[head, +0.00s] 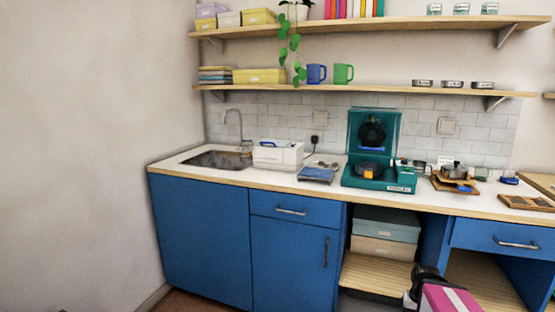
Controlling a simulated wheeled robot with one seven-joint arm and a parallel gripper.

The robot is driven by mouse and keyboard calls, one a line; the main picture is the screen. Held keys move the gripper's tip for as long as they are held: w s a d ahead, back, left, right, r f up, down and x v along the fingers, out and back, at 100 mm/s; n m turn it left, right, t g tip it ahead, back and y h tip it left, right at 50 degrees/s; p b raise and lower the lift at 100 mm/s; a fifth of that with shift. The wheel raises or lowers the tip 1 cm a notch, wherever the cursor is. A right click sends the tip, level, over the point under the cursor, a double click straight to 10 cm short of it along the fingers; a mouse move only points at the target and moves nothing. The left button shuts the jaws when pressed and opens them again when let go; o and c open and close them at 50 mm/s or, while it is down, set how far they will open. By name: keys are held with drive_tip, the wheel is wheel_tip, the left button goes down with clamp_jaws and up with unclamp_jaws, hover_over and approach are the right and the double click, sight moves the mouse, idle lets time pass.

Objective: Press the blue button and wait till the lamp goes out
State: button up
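I cannot make out a blue button or a lamp for certain; any such parts are too small to tell at this distance. A teal device (379,183) with a raised panel stands on the counter. A dark round part shows on the panel, and a dark part with an orange patch (369,174) sits on its base. A white box (277,156) with a blue part on top stands to its left. A small dark blue item (509,181) lies on the counter at the right. My gripper is not in view.
The counter (225,178) has a sink (218,160) at the left and small pots and boards at the right. Shelves above hold boxes, mugs and tins. Stacked boxes (385,225) stand below. A pink and black object (447,297) shows at the bottom edge.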

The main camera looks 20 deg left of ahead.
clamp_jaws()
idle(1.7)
